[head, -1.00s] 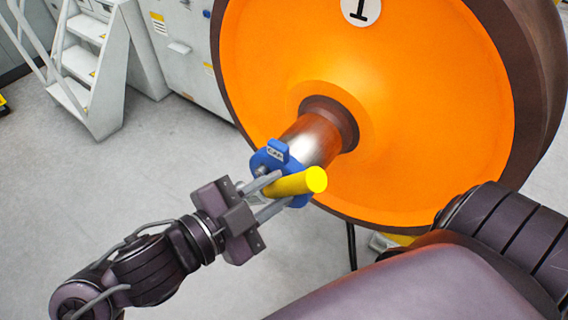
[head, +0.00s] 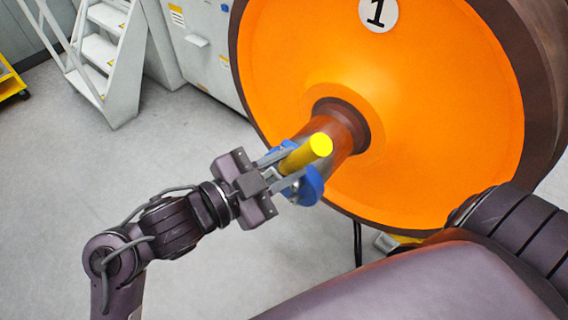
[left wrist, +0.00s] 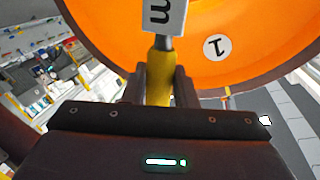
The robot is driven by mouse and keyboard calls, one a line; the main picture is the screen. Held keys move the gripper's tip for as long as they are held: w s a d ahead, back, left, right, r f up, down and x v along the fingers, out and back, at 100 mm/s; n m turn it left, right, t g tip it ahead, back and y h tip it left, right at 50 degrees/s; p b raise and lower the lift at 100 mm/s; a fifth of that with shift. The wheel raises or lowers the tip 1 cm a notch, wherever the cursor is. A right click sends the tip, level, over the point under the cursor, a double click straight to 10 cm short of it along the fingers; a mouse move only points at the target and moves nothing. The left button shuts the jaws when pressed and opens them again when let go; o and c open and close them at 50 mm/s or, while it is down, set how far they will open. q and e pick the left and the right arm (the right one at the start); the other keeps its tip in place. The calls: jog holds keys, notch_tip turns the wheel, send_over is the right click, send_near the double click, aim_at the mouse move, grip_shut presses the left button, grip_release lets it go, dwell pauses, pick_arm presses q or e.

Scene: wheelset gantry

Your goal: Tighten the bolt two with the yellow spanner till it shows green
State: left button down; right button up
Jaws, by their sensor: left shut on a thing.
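The yellow spanner (head: 306,155) is held in my left gripper (head: 288,170), whose fingers are shut on its yellow handle. In the left wrist view the handle (left wrist: 185,92) stands between the fingers, and its grey shaft runs up behind a white tag (left wrist: 163,14) with a dark mark on it. A blue fitting (head: 310,186) sits at the end of the axle (head: 332,142), mostly hidden behind the gripper and spanner. I cannot make out bolt two or any green sign on it. My right gripper is out of view.
The large orange wheel (head: 430,110), marked 1, fills the right side behind the axle. A white step stair (head: 105,50) and grey cabinets (head: 200,45) stand at the back left.

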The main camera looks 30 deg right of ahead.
pick_arm(q)
jog(key=shift+r+p, duration=0.1)
jog(key=shift+p, duration=0.2)
dwell(0.4)
jog(key=shift+w+d, duration=0.1)
jog(key=shift+d, duration=0.1)
jog(key=shift+w+d, duration=0.2)
jog(key=shift+d, duration=0.35)
jog(key=shift+w+d, duration=0.15)
jog(key=shift+d, duration=0.35)
jog(key=shift+b, duration=0.3)
jog(key=shift+s+d+f+m+b, duration=0.15)
jog(key=shift+s+f+m+b, duration=0.15)
jog(key=shift+s+f+b, duration=0.2)
jog(key=shift+s+d+f+m, duration=0.1)
jog(key=shift+s+d+m, duration=0.05)
jog(key=shift+s+m, duration=0.2)
